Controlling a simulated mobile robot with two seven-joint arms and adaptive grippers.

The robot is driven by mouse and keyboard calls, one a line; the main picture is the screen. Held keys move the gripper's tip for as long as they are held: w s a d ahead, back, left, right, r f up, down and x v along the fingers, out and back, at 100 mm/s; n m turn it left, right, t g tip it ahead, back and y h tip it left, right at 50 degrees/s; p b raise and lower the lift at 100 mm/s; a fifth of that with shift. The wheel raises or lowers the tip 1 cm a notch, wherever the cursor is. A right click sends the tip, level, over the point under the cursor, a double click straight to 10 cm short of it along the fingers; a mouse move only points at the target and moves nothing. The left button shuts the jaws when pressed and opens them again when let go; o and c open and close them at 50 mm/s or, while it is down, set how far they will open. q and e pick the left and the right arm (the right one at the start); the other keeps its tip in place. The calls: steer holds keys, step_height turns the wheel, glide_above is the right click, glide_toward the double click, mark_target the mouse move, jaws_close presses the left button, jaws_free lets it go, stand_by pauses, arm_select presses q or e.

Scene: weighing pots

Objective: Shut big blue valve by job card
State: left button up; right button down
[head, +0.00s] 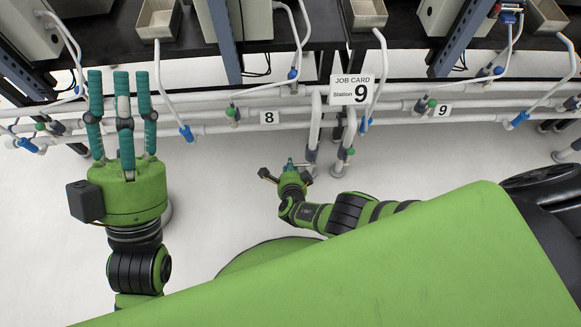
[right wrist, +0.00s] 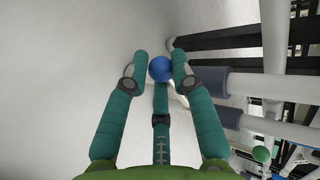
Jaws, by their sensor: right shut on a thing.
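The job card (head: 352,90) reads "Station 9" and hangs by the pipes at the upper middle of the head view. My right gripper (head: 291,165) is low, below and left of the card, near the upright pipes. In the right wrist view a round blue valve knob (right wrist: 160,69) sits between the fingertips of my right gripper (right wrist: 160,75), which is shut on it. In the head view this knob cannot be made out clearly. My left gripper (head: 119,80) is open and empty, its three fingers straight and pointing at the pipes on the left.
White pipes (head: 215,128) run across the view with smaller blue-handled valves (head: 187,133) and green knobs (head: 231,112). Number plates 8 (head: 269,117) and 9 (head: 443,110) hang on them. Metal trays (head: 158,20) stand on the dark bench behind. The pale floor is clear between my arms.

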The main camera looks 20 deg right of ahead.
steer(key=shift+w+a+r, duration=0.1)
steer(key=shift+w+r, duration=0.1)
steer(key=shift+w, duration=0.15)
steer(key=c, duration=1.1)
jaws_free()
steer(key=shift+s, duration=0.1)
steer(key=shift+s+f, duration=0.15)
steer(key=v, duration=0.7)
steer(key=shift+r, duration=0.2)
